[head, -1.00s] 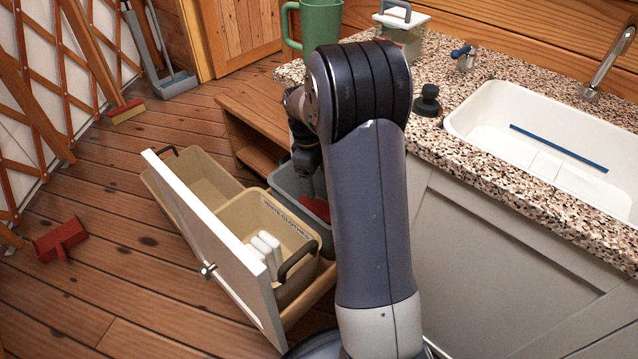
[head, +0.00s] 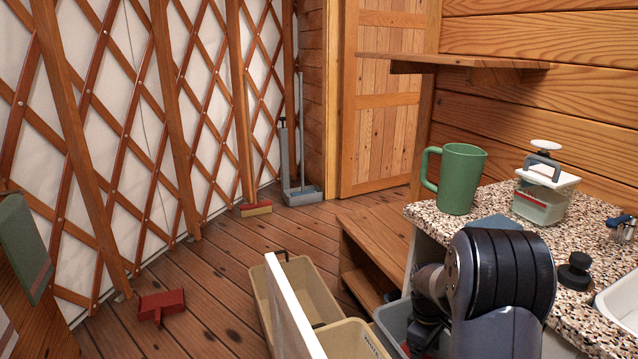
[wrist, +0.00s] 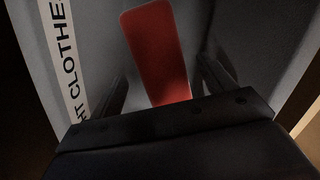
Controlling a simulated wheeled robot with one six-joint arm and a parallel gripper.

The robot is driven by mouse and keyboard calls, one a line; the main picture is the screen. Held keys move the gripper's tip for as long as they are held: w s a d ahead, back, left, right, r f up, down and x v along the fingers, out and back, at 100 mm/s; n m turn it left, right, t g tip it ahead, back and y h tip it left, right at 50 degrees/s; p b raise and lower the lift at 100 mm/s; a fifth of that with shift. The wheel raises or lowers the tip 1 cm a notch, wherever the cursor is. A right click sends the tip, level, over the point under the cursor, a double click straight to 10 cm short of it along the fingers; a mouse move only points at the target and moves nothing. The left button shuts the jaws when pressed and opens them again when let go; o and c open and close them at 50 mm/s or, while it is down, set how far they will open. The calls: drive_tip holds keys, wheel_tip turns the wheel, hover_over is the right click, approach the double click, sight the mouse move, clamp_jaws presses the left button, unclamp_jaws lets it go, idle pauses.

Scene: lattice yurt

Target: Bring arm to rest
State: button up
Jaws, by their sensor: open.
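My arm (head: 500,270) shows in the head view, bent over the pull-out drawer with its end reaching down into the grey bin (head: 392,318). My gripper (wrist: 165,82) is open, its two dark fingers apart in the wrist view. A flat red thing (wrist: 152,45) lies below and between the fingers in that view, apparently loose inside the bin. The bin wall carries a white label (wrist: 66,60) with part of the word "CLOTHES". The fingertips are dim, and whether they touch the red thing I cannot tell.
The white drawer front (head: 292,310) stands open with tan bins (head: 285,275) behind it. The speckled counter (head: 480,222) at right holds a green mug (head: 460,180), a lidded container (head: 543,195) and a black knob-like object (head: 574,272). A red dustpan (head: 161,305) lies on open floor.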

drive_tip(key=f, duration=0.2)
drive_tip(key=f+b, duration=0.1)
drive_tip(key=f, duration=0.1)
drive_tip(key=shift+s+d+f, duration=0.15)
drive_tip(key=shift+s+d, duration=0.05)
drive_tip(key=shift+r, duration=0.4)
drive_tip(key=shift+f, duration=0.1)
wheel_tip(320, 180, up, 12)
drive_tip(key=w+a+p, duration=0.1)
drive_tip(key=p, duration=0.4)
drive_tip(key=f+b, duration=0.1)
drive_tip(key=f, duration=0.3)
drive_tip(key=f+b, duration=0.2)
drive_tip(key=f, duration=0.2)
drive_tip(key=s+d+f+b, duration=0.1)
drive_tip(key=f+b, duration=0.1)
drive_tip(key=f, duration=0.3)
wheel_tip(320, 180, up, 19)
drive_tip(key=p, duration=0.6)
drive_tip(key=s+a+r+m+p, duration=0.1)
drive_tip(key=s+a+p, duration=0.1)
drive_tip(key=a, duration=0.5)
drive_tip(key=s+a+r+p, duration=0.1)
drive_tip(key=s+a+p, duration=0.2)
drive_tip(key=a+p, duration=0.2)
drive_tip(key=shift+s+a+r+m, duration=0.2)
drive_tip(key=shift+a+r+m, duration=0.2)
drive_tip(key=shift+a, duration=0.85)
